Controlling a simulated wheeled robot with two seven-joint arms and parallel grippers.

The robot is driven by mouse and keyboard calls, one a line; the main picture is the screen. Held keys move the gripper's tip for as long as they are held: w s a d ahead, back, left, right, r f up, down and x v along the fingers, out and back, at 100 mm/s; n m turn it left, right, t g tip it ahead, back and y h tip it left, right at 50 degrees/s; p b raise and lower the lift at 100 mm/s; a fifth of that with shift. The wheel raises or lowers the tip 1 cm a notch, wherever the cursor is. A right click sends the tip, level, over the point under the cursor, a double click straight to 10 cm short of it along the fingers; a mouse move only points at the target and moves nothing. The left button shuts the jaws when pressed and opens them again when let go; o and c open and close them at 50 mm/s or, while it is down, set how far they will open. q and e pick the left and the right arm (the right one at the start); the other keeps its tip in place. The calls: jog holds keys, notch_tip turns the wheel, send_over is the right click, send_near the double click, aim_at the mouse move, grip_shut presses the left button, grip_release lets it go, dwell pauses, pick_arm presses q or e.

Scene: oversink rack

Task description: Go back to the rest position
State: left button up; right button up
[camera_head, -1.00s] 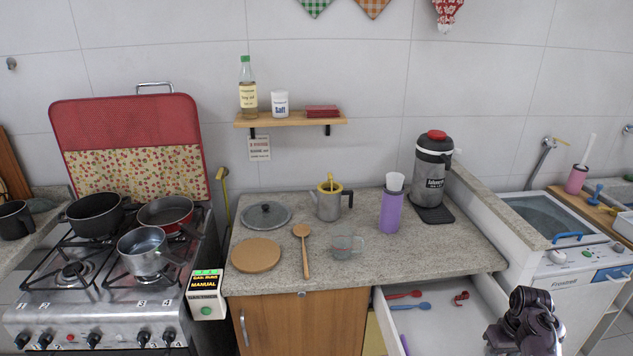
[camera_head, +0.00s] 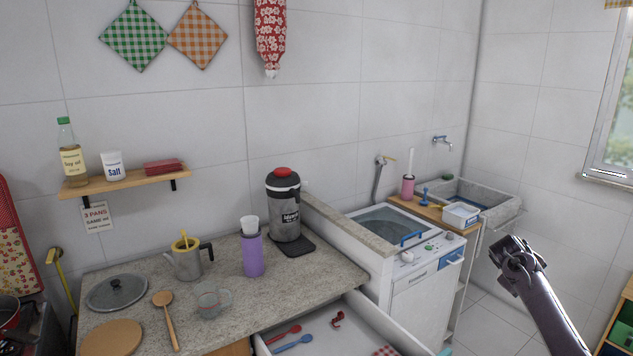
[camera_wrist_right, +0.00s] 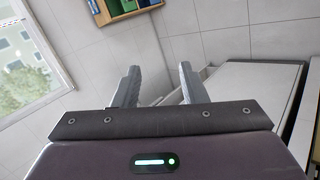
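My right gripper (camera_head: 513,256) is raised at the right of the head view, in front of the tiled wall and apart from everything. In the right wrist view my right gripper (camera_wrist_right: 158,86) has its two grey fingers spread with nothing between them. My left gripper is in neither current view.
An open white drawer (camera_head: 330,325) juts out below the granite counter (camera_head: 335,271). A white washing machine (camera_head: 422,284) stands right of the counter, with a stone sink (camera_head: 487,196) beyond. A coloured shelf unit (camera_head: 620,320) is at the far right. Floor between is clear.

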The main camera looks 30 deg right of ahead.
jog(key=s+d+f+n+h, duration=0.1)
jog(key=s+f+n, duration=0.15)
jog(key=f, duration=0.85)
jog(key=s+f+n+t, duration=0.3)
jog(key=s+f+n, duration=0.3)
jog(key=s+f, duration=1.25)
jog(key=s+a+f+m+y, duration=0.1)
jog(key=s+a+f+y, duration=0.2)
jog(key=a+f, duration=0.9)
jog(key=s+a+f+m+y, duration=0.1)
jog(key=s+a+f+y, duration=0.15)
jog(key=a+f, duration=0.9)
jog(key=s+a+f+m+y+b, duration=0.1)
jog(key=a+f+y, duration=0.1)
jog(key=a, duration=1.6)
jog(key=s+a+f+g+y+b, duration=0.1)
jog(key=a+f, duration=0.3)
jog(key=a, duration=1.5)
jog(key=shift+s+m+y, duration=0.35)
jog(key=shift+s+y, duration=0.15)
jog(key=shift+y, duration=0.25)
